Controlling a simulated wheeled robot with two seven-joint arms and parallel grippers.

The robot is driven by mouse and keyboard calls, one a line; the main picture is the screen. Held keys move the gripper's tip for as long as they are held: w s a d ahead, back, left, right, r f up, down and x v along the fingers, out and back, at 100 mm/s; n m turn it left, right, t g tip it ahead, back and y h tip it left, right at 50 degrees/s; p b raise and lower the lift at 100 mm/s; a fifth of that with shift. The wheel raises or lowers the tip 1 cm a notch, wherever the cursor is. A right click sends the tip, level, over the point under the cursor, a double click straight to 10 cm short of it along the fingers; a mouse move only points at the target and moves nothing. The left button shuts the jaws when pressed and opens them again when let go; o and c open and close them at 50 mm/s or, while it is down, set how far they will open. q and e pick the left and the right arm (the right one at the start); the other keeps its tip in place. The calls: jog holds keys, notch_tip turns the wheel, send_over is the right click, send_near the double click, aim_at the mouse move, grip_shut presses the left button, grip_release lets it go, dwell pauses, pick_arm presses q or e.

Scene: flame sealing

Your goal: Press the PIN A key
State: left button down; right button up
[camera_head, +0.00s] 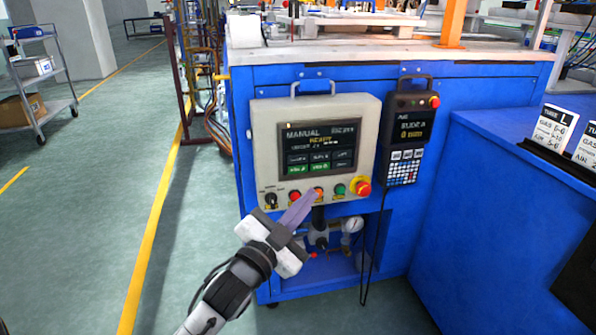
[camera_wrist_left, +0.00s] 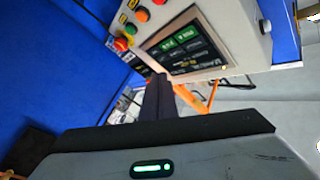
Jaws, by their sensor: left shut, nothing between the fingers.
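The beige control panel (camera_head: 368,125) hangs on the front of the blue machine. Its dark touchscreen (camera_head: 330,140) reads MANUAL at the top. Along the bottom are two green keys, left (camera_head: 297,170) and right (camera_head: 319,166); their lettering is too small to read surely as PIN A. My left gripper (camera_head: 312,197) is shut and empty. In the head view its fingertips overlap the button row below the screen; contact cannot be told. In the left wrist view the shut fingers (camera_wrist_left: 158,90) point toward the tilted screen (camera_wrist_left: 190,45). My right gripper is out of view.
A red-and-yellow emergency stop (camera_head: 361,186) and a green button (camera_head: 340,190) sit right of my fingertips, a red button (camera_head: 295,195) left. A handheld pendant (camera_head: 408,130) hangs to the right with its cable. A gauge (camera_head: 352,224) is below.

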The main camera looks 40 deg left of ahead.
aim_at(307, 167)
pick_arm(q)
jog(key=shift+w+a+b, duration=0.25)
jog(key=shift+w+a, duration=1)
jog(key=shift+a, duration=0.25)
jog(key=shift+w+a+b, duration=0.2)
jog(key=shift+w+a, duration=1)
jog(key=shift+a, duration=0.25)
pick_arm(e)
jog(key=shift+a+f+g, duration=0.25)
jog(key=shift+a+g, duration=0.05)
pick_arm(q)
jog(key=shift+w+a, duration=0.3)
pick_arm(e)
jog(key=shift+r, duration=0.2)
pick_arm(q)
jog(key=shift+w+a+p, duration=0.2)
jog(key=shift+a+p, duration=0.05)
jog(key=shift+p, duration=0.1)
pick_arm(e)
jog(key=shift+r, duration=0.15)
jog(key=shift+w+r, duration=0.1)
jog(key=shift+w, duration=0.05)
pick_arm(q)
jog(key=shift+s+d+p, duration=0.45)
jog(key=shift+s+d, duration=0.05)
jog(key=shift+d, duration=0.05)
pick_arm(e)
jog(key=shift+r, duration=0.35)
